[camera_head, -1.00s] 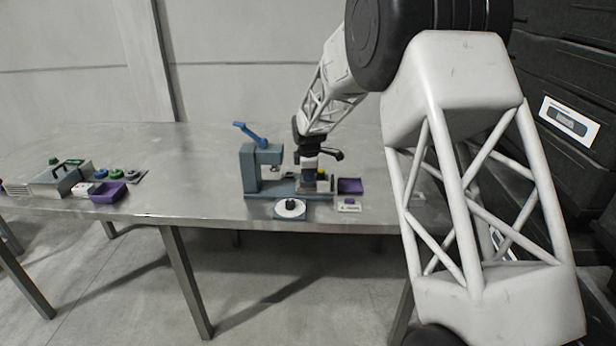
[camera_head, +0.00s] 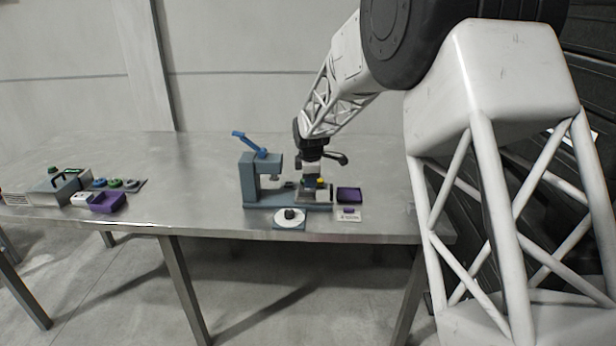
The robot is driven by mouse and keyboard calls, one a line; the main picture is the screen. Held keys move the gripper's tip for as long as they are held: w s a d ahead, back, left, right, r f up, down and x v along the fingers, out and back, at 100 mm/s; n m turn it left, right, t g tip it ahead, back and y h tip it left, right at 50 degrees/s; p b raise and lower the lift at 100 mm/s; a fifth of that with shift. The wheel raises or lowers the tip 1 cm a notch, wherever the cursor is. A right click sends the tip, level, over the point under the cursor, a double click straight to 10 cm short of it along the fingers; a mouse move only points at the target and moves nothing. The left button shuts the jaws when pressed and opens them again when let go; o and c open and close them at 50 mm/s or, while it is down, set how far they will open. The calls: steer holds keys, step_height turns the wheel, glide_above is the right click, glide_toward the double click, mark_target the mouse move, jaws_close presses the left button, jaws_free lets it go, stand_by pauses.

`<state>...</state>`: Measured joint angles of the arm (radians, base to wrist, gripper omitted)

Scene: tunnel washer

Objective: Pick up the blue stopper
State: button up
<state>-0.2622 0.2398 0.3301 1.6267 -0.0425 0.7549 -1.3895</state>
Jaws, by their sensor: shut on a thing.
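My gripper (camera_head: 314,184) points down over the right part of the grey-blue press (camera_head: 250,180) on the metal table. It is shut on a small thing. A small bit of blue and a bit of yellow show at the fingertips, too small to make out clearly; the blue bit may be the blue stopper. At the far left, a small blue round piece (camera_head: 98,182) lies in a row with green ones (camera_head: 114,183) on a grey strip. I cannot tell whether that one is a stopper.
A purple tray (camera_head: 348,195) and a small labelled card (camera_head: 348,214) with a purple piece lie right of the press. A white disc with a black knob (camera_head: 289,216) is in front. A grey box (camera_head: 55,187) and a purple bin (camera_head: 108,203) stand left. The table between is clear.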

steer(key=s+d+r, duration=0.1)
steer(key=s+d, duration=0.2)
steer(key=s, duration=0.8)
steer(key=shift+s, duration=0.25)
steer(key=shift+w, duration=0.2)
steer(key=g+h, duration=0.2)
glide_toward(309, 190)
steer(key=shift+w+d+r, duration=0.1)
steer(key=shift+d+r, duration=0.05)
steer(key=shift+d, duration=0.2)
stand_by(0.4)
stand_by(0.5)
steer(key=shift+f, duration=2.25)
steer(key=shift+f, duration=1.1)
stand_by(1.0)
